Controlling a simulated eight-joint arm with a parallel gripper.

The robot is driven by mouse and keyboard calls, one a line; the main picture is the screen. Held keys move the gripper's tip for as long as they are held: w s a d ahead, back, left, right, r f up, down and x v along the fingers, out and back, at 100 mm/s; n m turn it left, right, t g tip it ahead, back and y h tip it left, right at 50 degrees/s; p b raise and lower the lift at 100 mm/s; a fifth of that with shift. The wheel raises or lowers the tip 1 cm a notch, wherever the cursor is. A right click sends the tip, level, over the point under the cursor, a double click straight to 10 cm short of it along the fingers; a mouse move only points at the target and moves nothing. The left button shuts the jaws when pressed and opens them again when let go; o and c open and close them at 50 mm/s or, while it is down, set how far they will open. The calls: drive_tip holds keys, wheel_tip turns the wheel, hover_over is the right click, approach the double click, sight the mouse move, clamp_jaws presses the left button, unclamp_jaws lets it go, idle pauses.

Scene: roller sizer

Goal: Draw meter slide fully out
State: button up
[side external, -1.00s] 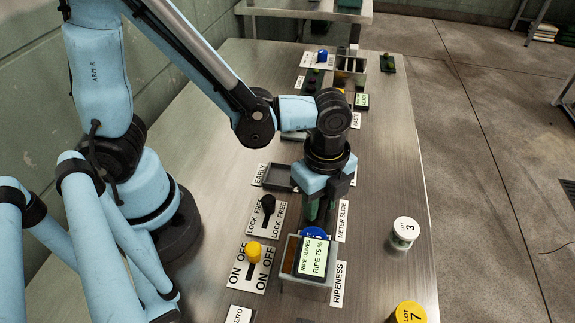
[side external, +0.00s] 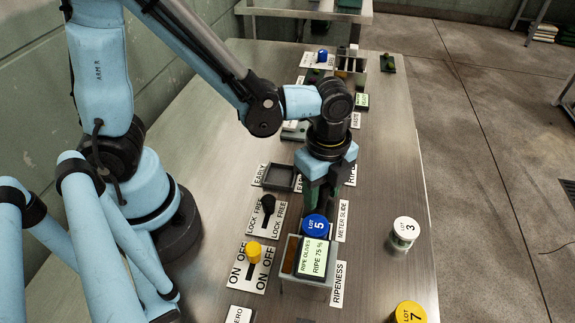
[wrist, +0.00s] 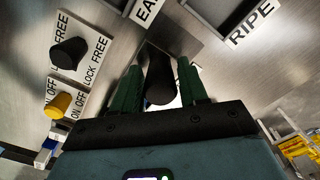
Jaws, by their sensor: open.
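The METER SLIDE label (side external: 342,221) stands right of a narrow channel in front of my gripper (side external: 317,200). My gripper points down over it, fingers apart. In the wrist view, a black rounded knob (wrist: 160,80) shows between the two green fingers, with gaps at its sides; whether they touch it cannot be told. The slide itself is mostly hidden by my gripper in the side view. A blue-lidded can marked LOT 5 (side external: 315,226) stands just in front of the fingers, behind the RIPE 75% display (side external: 313,257).
The black LOCK/FREE lever (side external: 267,205) and yellow ON/OFF knob (side external: 254,252) are on the left. An EARLY tray (side external: 282,177) lies beside my gripper. A white LOT 3 can (side external: 404,233) and yellow LOT 7 can (side external: 410,313) stand right. Bare table lies right of the label.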

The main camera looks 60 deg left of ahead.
wheel_tip(320, 180, up, 12)
drive_tip(key=shift+f, duration=0.15)
idle(0.5)
drive_tip(key=o, duration=0.3)
drive_tip(key=shift+f+n, duration=1.75)
drive_tip(key=shift+n, duration=1.25)
drive_tip(key=shift+f+n, duration=1.8)
drive_tip(key=shift+n, duration=1.2)
drive_tip(key=shift+f+n, duration=1.75)
drive_tip(key=shift+n, duration=1.25)
clamp_jaws()
